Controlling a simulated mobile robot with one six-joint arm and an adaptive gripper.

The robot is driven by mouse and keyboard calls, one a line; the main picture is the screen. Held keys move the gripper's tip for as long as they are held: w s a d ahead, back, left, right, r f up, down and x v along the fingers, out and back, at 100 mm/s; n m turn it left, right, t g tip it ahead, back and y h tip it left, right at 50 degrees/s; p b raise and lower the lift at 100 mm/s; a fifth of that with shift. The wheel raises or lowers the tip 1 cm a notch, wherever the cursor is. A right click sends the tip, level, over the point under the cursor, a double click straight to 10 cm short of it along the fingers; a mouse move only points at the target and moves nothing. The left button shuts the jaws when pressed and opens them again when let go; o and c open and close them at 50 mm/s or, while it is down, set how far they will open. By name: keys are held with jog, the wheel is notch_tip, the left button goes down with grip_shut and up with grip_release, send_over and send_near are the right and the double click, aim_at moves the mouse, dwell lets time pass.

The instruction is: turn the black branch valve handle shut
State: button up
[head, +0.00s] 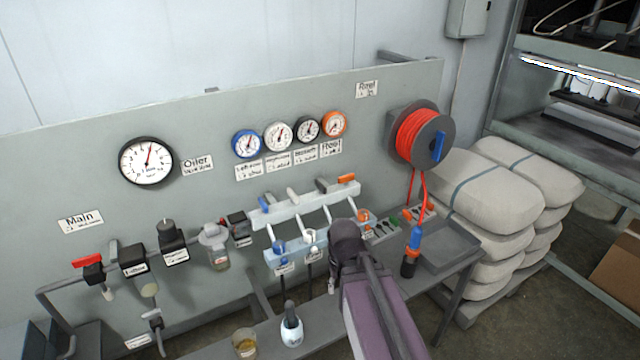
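The black branch valve handle (322,185) shows in the head view on the upper rail of the pale manifold (305,203), third from the left. It sits between a grey-white handle (292,194) and an orange handle (347,178); a blue handle (263,204) is at the left end. My purple and dark arm reaches up from the bottom. My gripper (345,243) is at its dark end, below and slightly right of the black handle, apart from it in the picture. Its fingers are not clearly visible, so I cannot tell whether they are open or shut.
Small gauges (278,136) and labels are above the manifold on the grey panel. A red hose reel (418,133) and hanging hose are to the right. A bench (450,247) runs below, with a white bottle (292,327) and a cup (245,343). Stacked sacks (497,185) stand right.

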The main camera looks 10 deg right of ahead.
jog(key=shift+w, duration=0.1)
notch_tip(320, 180, up, 26)
jog(key=n+p, duration=0.4)
jog(key=p, duration=2.3)
send_over(321, 184)
jog(key=shift+w+r+b, duration=0.15)
jog(key=shift+r+b, duration=0.05)
jog(key=shift+b, duration=0.1)
jog(key=shift+f, duration=0.2)
notch_tip(321, 184, down, 13)
jog(key=b, duration=1.3)
jog(key=shift+f+b, duration=0.2)
jog(key=shift+b, duration=0.2)
grip_shut()
